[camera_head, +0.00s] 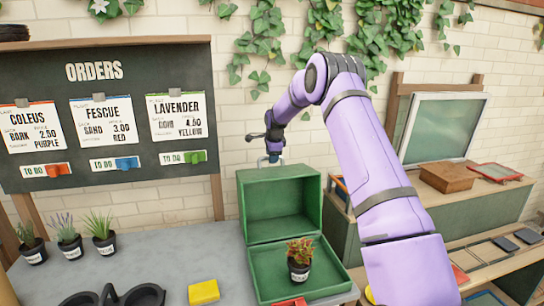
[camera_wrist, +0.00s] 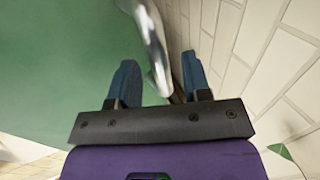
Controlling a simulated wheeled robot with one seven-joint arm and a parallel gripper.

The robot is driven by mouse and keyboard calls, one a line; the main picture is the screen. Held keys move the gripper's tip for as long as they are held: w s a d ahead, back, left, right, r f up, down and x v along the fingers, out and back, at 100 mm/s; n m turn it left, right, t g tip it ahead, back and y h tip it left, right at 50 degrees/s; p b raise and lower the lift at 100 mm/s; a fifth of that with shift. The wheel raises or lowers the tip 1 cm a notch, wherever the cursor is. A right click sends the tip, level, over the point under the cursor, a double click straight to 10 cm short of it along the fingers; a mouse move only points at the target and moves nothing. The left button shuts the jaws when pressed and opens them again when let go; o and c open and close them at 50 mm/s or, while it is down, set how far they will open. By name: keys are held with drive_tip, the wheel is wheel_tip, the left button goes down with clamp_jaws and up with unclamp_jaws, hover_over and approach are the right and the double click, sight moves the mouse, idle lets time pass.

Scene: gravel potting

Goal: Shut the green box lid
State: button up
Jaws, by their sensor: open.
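The green box (camera_head: 263,272) stands on the grey table with its lid (camera_head: 281,203) raised upright at the back. A potted plant (camera_head: 299,259) with reddish-green leaves and a dark labelled pot sits inside the box. My gripper (camera_head: 274,158) is at the top edge of the lid, near a metal handle there. In the wrist view, my gripper (camera_wrist: 158,82) is open, with its two blue fingers on either side of the metal handle (camera_wrist: 150,40). The green lid (camera_wrist: 60,70) fills the left of that view. I cannot tell whether the fingers touch the handle.
Several potted plants (camera_head: 68,240) stand at the left of the table. A yellow block (camera_head: 204,292) and a black pot carrier (camera_head: 115,296) lie at the front. A chalkboard (camera_head: 110,110) stands behind on the left. The brick wall (camera_wrist: 285,60) is close beside my gripper.

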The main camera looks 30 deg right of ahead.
clamp_jaws()
